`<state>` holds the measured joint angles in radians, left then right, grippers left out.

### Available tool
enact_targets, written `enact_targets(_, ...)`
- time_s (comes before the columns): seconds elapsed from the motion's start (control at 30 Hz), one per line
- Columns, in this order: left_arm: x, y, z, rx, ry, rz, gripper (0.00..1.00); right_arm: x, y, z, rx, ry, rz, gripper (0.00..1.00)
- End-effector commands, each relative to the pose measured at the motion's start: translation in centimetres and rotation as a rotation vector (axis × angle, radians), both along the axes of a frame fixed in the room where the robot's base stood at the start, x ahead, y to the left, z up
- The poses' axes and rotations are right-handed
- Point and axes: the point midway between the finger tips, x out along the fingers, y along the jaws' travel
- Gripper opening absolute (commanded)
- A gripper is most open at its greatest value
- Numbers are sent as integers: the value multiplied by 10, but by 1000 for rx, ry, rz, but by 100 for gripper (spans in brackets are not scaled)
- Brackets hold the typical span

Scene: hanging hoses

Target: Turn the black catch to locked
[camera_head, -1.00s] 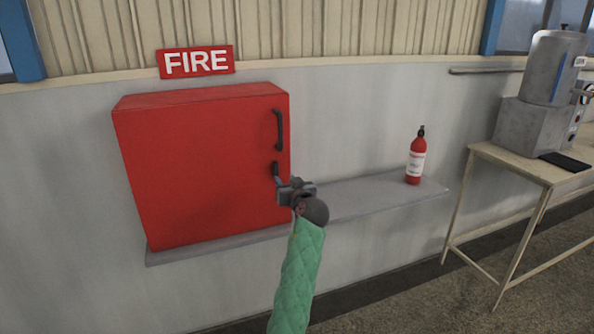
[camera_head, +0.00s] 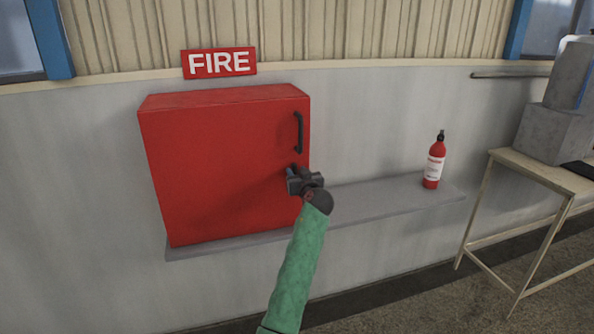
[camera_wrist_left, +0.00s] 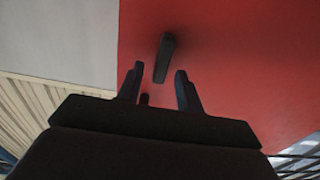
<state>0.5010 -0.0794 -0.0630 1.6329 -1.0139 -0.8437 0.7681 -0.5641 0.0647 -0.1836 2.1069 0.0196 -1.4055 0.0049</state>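The red fire cabinet (camera_head: 225,165) hangs on the wall with its door shut and a black handle (camera_head: 299,132) near the door's right edge. The black catch (camera_wrist_left: 164,58) sits below that handle; in the head view my gripper mostly covers it. In the left wrist view it is a short bar, slightly tilted, against the red door. My left gripper (camera_head: 296,175) is in front of the catch. In the left wrist view the gripper's fingers (camera_wrist_left: 160,84) are apart, with the catch just beyond their tips and nothing held. My right gripper is not in view.
A grey shelf (camera_head: 375,200) runs under the cabinet and to the right, with a red extinguisher bottle (camera_head: 434,165) on it. A table (camera_head: 530,168) with a grey machine stands at the right. A FIRE sign (camera_head: 219,63) is above the cabinet.

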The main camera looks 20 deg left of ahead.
Motion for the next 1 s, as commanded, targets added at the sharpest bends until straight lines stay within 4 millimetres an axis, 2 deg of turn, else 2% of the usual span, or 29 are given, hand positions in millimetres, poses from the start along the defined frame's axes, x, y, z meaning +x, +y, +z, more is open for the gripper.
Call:
enact_targets(0.4, 4, 3, 0, 0, 0, 0, 36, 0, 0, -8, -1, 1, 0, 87)
enact_targets(0.47, 4, 3, 0, 0, 0, 0, 27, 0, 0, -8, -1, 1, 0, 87)
enact_targets(0.6, 4, 3, 0, 0, 0, 0, 0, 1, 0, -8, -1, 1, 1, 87)
enact_targets(1.0, 5, 2, 0, 41, 27, 0, 0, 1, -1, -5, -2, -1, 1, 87)
